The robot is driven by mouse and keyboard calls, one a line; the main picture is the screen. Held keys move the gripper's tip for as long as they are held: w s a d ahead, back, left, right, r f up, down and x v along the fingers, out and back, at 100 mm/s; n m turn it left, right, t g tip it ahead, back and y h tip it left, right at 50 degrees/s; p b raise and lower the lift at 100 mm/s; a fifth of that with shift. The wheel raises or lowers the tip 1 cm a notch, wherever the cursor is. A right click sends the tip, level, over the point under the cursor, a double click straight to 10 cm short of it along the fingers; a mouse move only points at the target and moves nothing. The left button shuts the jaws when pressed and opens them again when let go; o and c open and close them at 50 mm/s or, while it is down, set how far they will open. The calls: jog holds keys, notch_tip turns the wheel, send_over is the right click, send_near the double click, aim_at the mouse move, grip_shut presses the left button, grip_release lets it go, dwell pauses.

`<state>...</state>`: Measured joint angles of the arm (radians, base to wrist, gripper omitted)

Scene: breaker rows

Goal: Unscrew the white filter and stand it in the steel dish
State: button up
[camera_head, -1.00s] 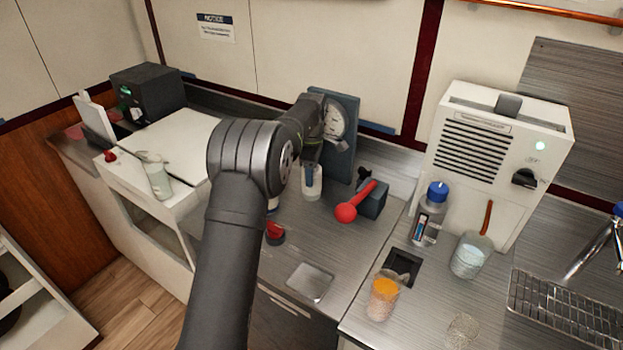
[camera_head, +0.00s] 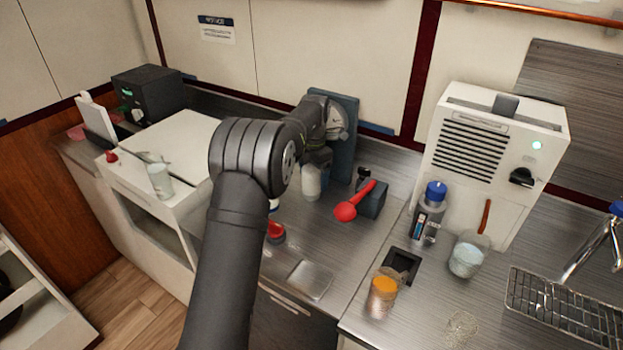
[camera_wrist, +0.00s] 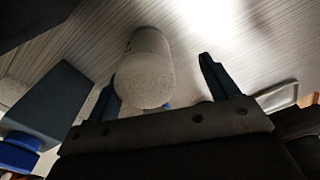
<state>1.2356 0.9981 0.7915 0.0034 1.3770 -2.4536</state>
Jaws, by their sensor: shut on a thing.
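The white filter (camera_head: 311,182) is a white cylinder below my wrist, in front of the blue-grey panel (camera_head: 345,150) with a round gauge. In the wrist view the filter (camera_wrist: 147,72) shows close up between the two blue fingers. My gripper (camera_wrist: 160,90) is shut on it; in the head view the fingers are mostly hidden by the wrist. Whether the filter still joins its mount is hidden. The steel dish (camera_head: 310,279) is a shallow, empty square at the counter's front edge, below and right of the filter.
A red knob (camera_head: 275,232) lies between the filter and the dish's left. A blue-capped bottle (camera_head: 428,212) and an orange-topped jar (camera_head: 383,294) stand farther right. Counter between filter and dish is mostly clear.

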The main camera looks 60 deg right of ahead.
jog(key=o, duration=0.9)
jog(key=shift+w+d+r+n, duration=0.3)
jog(key=shift+w+n, duration=0.2)
jog(key=shift+w, duration=0.1)
jog(key=shift+a, duration=0.1)
jog(key=m, duration=0.3)
jog(key=shift+w+d+f, duration=0.25)
jog(key=shift+d+f, duration=0.1)
jog(key=shift+f, duration=0.05)
jog(key=m, duration=0.4)
jog(key=shift+s+m, duration=0.15)
jog(key=shift+m, duration=0.25)
jog(key=m, duration=0.7)
jog(key=shift+s, duration=0.1)
jog(key=m, duration=0.3)
jog(key=shift+m, duration=0.3)
